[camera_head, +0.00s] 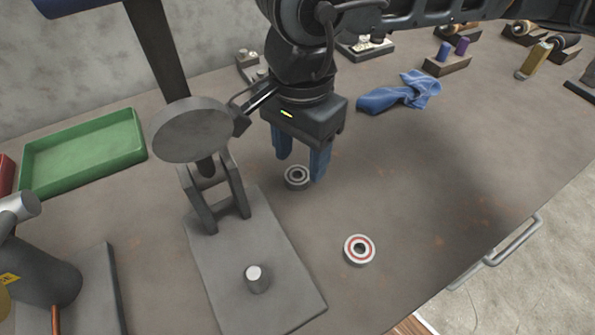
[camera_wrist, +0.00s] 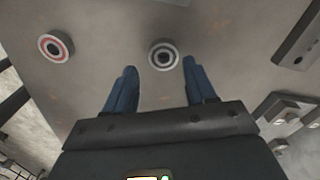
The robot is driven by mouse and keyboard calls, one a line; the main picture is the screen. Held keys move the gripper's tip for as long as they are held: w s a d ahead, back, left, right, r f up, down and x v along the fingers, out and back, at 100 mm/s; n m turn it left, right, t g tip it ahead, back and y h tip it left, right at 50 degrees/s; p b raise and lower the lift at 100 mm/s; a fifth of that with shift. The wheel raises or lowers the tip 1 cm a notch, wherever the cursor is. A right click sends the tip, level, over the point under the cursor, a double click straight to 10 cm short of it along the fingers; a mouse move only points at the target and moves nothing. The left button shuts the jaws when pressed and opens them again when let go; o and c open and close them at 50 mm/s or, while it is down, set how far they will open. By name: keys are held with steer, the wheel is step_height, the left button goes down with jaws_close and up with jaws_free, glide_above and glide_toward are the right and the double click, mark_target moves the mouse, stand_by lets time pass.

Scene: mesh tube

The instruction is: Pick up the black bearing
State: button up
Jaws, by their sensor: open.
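The black bearing (camera_head: 297,177), a ring with a dark seal and a pale rim, lies flat on the workbench. In the wrist view the black bearing (camera_wrist: 163,55) sits just ahead of the fingertips, roughly centred between them. My gripper (camera_head: 301,172) is open and points down, its blue fingers close above the bearing. In the wrist view my gripper (camera_wrist: 159,66) is empty, with one finger to each side. I cannot tell the exact height of the fingertips above the bearing.
A red-sealed bearing (camera_head: 360,250) lies nearer the front edge; it also shows in the wrist view (camera_wrist: 56,47). A grey press (camera_head: 250,262) stands close to the left of my gripper. A green tray (camera_head: 84,152) and blue cloth (camera_head: 403,93) lie farther off.

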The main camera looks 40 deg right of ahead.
mark_target(301, 169)
steer(key=shift+f, duration=1.8)
steer(key=shift+c, duration=0.3)
steer(key=c, duration=0.8)
steer(key=shift+r, duration=0.1)
steer(key=shift+c, duration=0.2)
